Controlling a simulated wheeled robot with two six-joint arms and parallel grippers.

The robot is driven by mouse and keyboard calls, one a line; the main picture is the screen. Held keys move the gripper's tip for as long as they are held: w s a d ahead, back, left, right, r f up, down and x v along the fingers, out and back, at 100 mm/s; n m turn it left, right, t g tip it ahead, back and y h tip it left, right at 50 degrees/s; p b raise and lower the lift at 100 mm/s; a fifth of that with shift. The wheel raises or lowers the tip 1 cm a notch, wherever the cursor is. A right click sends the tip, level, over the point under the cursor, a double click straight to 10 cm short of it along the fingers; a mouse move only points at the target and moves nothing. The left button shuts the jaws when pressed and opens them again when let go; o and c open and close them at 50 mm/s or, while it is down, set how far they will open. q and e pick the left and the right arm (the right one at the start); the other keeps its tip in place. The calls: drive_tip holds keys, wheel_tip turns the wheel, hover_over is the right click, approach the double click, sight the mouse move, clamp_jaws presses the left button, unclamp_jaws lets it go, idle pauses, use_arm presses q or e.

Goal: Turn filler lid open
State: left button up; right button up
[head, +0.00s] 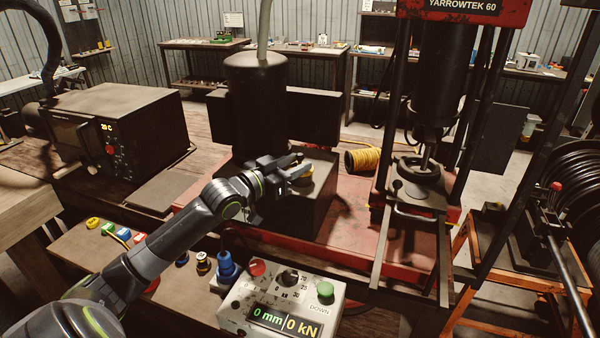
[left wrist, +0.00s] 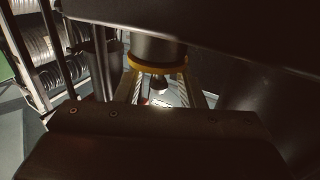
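My left gripper (head: 296,168) reaches over the dark tank (head: 300,210) in the middle of the head view. The two fingers (left wrist: 158,92) are spread apart and point toward the ring's two sides. Contact cannot be made out. My right gripper is not in view.
A tall black cylinder (head: 256,105) rises behind the gripper. A control box (head: 282,305) with red and green buttons reads 0 mm and 0 kN in front. The red-topped press (head: 465,12) stands to the right.

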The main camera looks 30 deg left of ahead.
use_arm(q)
drive_tip(key=shift+b+x, duration=0.45)
drive_tip(key=shift+x, duration=0.55)
drive_tip(key=shift+s, duration=0.1)
